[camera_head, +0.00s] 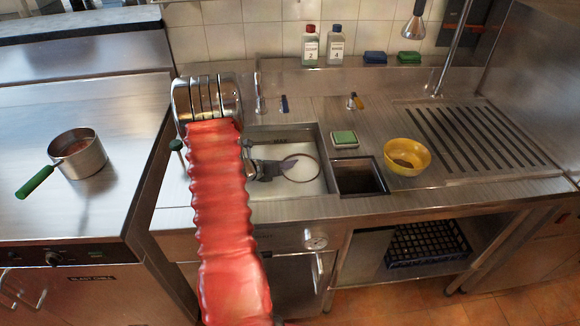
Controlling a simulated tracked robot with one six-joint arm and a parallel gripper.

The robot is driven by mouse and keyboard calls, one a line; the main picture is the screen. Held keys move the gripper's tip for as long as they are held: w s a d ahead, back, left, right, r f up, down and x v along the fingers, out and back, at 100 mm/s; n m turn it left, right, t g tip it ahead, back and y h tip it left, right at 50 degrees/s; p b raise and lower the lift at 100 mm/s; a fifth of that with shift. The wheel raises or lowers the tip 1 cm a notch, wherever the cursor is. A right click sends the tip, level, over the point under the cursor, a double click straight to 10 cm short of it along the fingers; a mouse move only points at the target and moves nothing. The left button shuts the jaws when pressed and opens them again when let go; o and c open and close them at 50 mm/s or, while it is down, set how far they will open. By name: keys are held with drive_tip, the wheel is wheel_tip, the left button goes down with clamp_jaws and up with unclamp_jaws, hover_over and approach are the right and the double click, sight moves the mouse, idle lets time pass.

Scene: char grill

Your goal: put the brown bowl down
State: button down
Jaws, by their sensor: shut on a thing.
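My gripper (284,165) is over the sink basin (262,190), reaching in from the left. It is shut on the near left edge of a round thing with a thin brown rim, which I take to be the brown bowl (318,176). Its inside looks pale, much like the basin behind it. I cannot tell whether it touches the basin floor or hangs above it. My red sleeved arm hides the left part of the sink.
A yellow bowl (407,156) stands right of a dark square opening (360,178). A green sponge (344,138) lies behind that opening. A ribbed drainboard (475,137) is free at the right. A pot (78,154) stands on the left counter. Two bottles (335,46) stand at the back.

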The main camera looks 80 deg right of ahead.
drive_tip(key=shift+f, duration=0.55)
drive_tip(key=c, duration=1.6)
unclamp_jaws()
drive_tip(key=shift+c, duration=0.2)
drive_tip(key=v, duration=1.2)
drive_tip(key=shift+a, duration=0.1)
drive_tip(key=shift+w, duration=0.1)
